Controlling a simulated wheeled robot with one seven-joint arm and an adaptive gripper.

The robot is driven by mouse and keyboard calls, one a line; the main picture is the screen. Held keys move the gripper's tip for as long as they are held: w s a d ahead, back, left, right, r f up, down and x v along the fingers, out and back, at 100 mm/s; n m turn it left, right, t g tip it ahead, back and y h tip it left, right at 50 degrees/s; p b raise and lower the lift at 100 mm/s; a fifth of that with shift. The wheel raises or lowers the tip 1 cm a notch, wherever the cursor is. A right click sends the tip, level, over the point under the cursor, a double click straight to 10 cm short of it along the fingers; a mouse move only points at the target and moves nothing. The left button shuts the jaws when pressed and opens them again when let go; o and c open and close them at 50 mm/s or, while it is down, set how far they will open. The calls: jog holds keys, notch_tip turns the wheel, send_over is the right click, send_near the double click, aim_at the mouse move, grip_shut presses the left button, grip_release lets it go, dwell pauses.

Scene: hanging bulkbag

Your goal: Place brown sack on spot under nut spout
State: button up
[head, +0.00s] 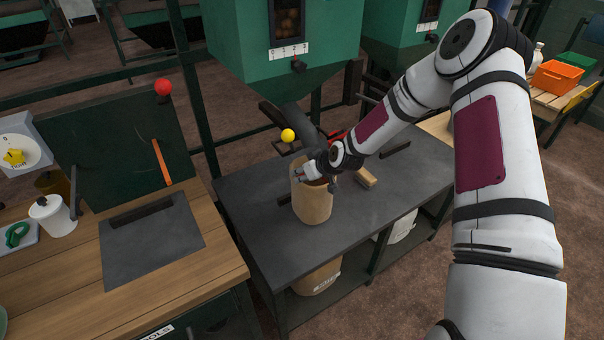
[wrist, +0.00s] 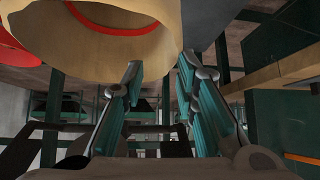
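The brown sack (head: 312,204) stands upright and open-topped on the dark grey bench top (head: 355,215), below and slightly in front of the grey spout (head: 293,120) of a green hopper (head: 262,55). The hopper window shows brown nuts. My gripper (head: 303,173) is at the sack's upper rim. In the wrist view, the sack's open mouth (wrist: 110,45) fills the top, close to the fingertips. The two teal-padded fingers (wrist: 160,70) stand apart with a visible gap. I cannot tell whether they touch the sack. No marked spot shows clearly; the sack hides the bench beneath it.
A yellow ball knob (head: 288,135) is beside the spout. A small wooden block (head: 366,177) lies right of the sack. Black strips lie on the bench. Other sacks (head: 318,278) sit on the lower shelf. A wooden bench with a scale (head: 20,150) stands left.

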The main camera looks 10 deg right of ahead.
jog(key=s+d+r+m+g+h, duration=0.1)
jog(key=s+d+r+h, duration=0.1)
jog(key=s+r, duration=1.1)
jog(key=s+d+r+g+h, duration=0.2)
jog(key=s+r+h, duration=0.1)
jog(key=s+r, duration=0.9)
jog(key=s+a+r+m, duration=0.1)
jog(key=s+r+m, duration=0.1)
jog(key=s+r, duration=0.3)
jog(key=s+a+r+m+y, duration=0.1)
jog(key=s+r, duration=0.4)
jog(key=s, duration=0.7)
jog(key=shift+s+a+m+p, duration=0.4)
jog(key=shift+a+p, duration=0.05)
jog(key=shift+a, duration=0.1)
jog(key=shift+r, duration=0.1)
jog(key=shift+c, duration=0.2)
